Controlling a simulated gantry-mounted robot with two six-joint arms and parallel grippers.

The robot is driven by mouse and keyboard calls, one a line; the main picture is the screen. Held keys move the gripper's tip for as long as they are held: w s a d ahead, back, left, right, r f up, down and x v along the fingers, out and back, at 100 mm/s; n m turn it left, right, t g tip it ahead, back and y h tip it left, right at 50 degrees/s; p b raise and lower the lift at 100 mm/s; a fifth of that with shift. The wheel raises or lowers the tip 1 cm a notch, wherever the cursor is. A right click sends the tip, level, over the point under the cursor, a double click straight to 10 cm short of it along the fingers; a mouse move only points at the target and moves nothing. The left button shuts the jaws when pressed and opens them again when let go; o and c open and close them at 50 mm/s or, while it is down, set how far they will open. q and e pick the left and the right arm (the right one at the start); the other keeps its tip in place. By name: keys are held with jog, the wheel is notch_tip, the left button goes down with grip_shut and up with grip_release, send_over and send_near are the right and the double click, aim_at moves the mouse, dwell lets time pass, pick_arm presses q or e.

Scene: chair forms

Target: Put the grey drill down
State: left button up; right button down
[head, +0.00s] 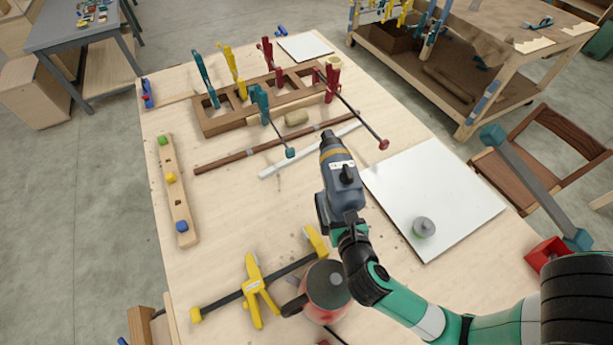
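The grey drill (343,176) is over the middle of the wooden table (235,245) in the head view. Its dark chuck points toward the back of the table, and it has a tan ring behind the chuck. My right arm comes in from the lower right and ends at the drill's rear. My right gripper (328,212) is shut on the drill; its fingertips are mostly hidden by the drill. I cannot tell how high the drill is above the table. My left gripper is not in view.
A white board (440,190) with a small grey-green pot (424,227) lies to the right. A clamped wooden frame (225,120) is at the back, near brown (260,150) and white (300,155) strips. Centre-left is clear.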

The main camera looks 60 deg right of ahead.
jog(key=shift+m+g+h, duration=0.4)
jog(key=shift+m, duration=0.1)
jog(key=d+f, duration=0.1)
jog(key=s+d+f+b, duration=0.1)
jog(key=f, duration=0.1)
jog(key=shift+s+d+b, duration=0.1)
jog(key=shift+s+b, duration=0.05)
jog(key=shift+b, duration=0.15)
jog(key=shift+d, duration=0.2)
pick_arm(q)
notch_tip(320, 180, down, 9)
jog(key=b, duration=0.5)
jog(key=shift+b, duration=0.4)
pick_arm(e)
jog(key=w+d+f, duration=0.3)
jog(key=d+f, duration=0.3)
jog(key=w+d+f, duration=0.3)
jog(key=d+f, duration=0.3)
jog(key=f, duration=0.1)
jog(key=shift+w, duration=0.3)
